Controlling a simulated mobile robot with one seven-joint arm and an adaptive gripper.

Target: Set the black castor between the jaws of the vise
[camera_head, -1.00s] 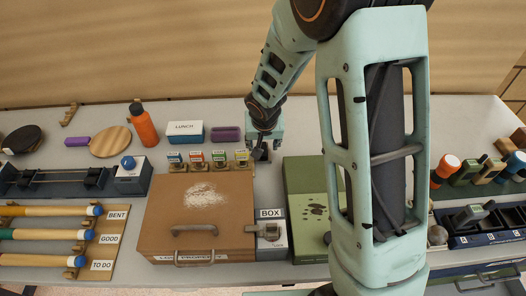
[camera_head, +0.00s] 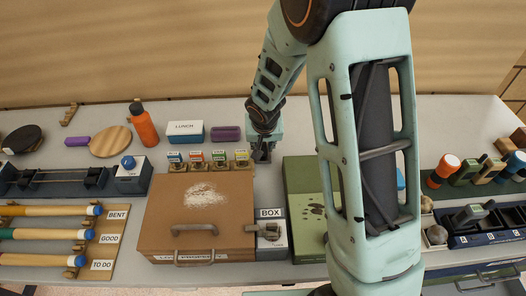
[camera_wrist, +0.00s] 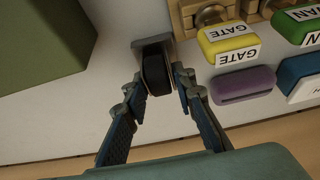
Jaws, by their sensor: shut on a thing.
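The black castor (camera_wrist: 155,70) shows in the wrist view as a dark wheel with a grey bracket at its top end. My gripper (camera_wrist: 160,75) is shut on it, one finger on each side. In the head view my gripper (camera_head: 262,152) points down at the white table, behind the right end of the stamp row; the castor is too small there to make out clearly. A dark device with two rods (camera_head: 55,179) at the left may be the vise; I cannot tell for sure.
Labelled stamps (camera_head: 208,164) stand beside my gripper, with a purple case (camera_head: 228,133) behind them. A brown case (camera_head: 195,220) and green box (camera_head: 300,190) lie in front. An orange bottle (camera_head: 144,125) stands at the back left. My arm hides part of the right side.

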